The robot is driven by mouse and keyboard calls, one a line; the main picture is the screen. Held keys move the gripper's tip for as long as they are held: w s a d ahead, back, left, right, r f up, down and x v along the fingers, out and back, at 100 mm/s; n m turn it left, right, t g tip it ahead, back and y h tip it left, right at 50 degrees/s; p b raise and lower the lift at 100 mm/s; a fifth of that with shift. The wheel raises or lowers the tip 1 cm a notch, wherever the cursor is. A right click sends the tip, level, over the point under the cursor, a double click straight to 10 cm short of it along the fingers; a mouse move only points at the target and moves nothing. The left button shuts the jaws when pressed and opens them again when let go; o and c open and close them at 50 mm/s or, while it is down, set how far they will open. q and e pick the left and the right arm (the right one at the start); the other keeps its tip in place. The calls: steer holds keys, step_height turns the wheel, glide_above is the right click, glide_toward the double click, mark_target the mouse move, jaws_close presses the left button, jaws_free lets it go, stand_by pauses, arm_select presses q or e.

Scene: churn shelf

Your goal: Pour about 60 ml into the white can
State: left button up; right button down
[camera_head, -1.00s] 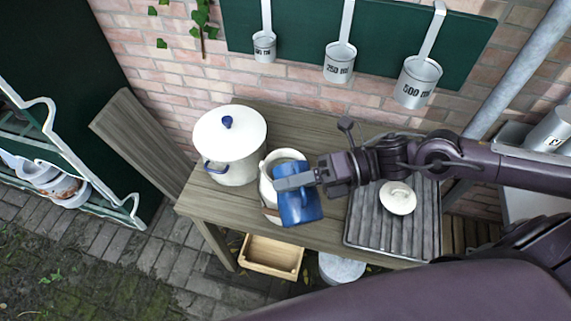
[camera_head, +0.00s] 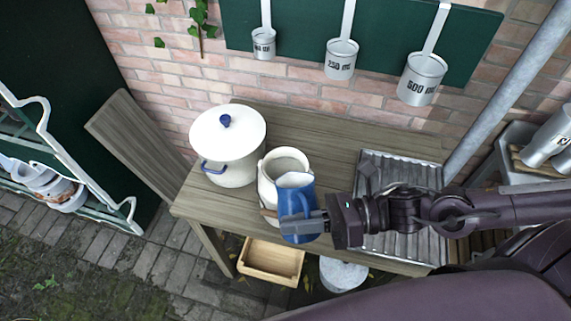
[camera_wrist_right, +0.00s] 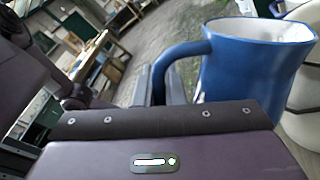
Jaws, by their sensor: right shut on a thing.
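A blue jug (camera_head: 297,207) with a white inside is held by its handle in my right gripper (camera_head: 322,222). It looks close to upright, and its rim shows white. In the right wrist view the jug (camera_wrist_right: 252,75) stands with its handle between my fingers. An open whitish can (camera_head: 285,160) stands on the wooden bench just behind the jug, which hides part of its front. In the right wrist view a pale rounded body (camera_wrist_right: 303,110) shows at the right edge behind the jug. The contents and level in either vessel cannot be seen. My left gripper is not in view.
A lidded white pot (camera_head: 228,150) with a blue knob stands left of the can. A ribbed grey drainer (camera_head: 400,170) lies on the bench to the right, partly behind my arm. Labelled measures, including a 500 ml one (camera_head: 421,80), hang on the wall board.

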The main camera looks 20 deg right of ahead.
stand_by(0.8)
steer(key=shift+s+a+f+n+b, duration=0.15)
steer(key=shift+s+f+n+b, duration=0.7)
steer(key=shift+s, duration=0.2)
steer(key=shift+s+a+f+n+t+y+b, duration=0.1)
steer(key=shift+s+f+n+t+y+b, duration=0.2)
steer(key=shift+s+f+n+b, duration=0.8)
steer(key=shift+s+a+f+n+t+y+b, duration=0.1)
steer(key=shift+s+f+n+t+y+b, duration=0.15)
steer(key=shift+s+f+n+b, duration=0.75)
